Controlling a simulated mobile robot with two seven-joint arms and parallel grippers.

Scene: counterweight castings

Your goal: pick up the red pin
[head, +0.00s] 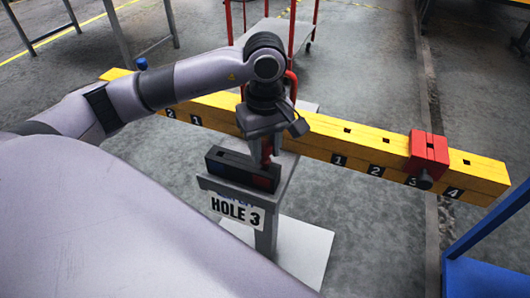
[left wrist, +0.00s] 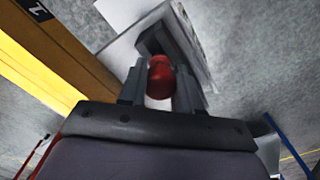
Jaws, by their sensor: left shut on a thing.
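My left gripper (head: 266,152) is over a small dark holder (head: 228,168) on a stand labelled "HOLE 3". It is shut on the red pin (head: 267,147), mostly hidden by the fingers in the head view. In the left wrist view, the pin's rounded red end (left wrist: 160,76) shows between the two fingers of the left gripper (left wrist: 160,82). I cannot tell whether the pin's lower end is still in the holder. My right gripper is not in view.
A yellow beam (head: 320,142) with numbered holes runs behind the holder. A red-framed cart (head: 274,32) stands behind; a blue frame (head: 487,278) is at lower right.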

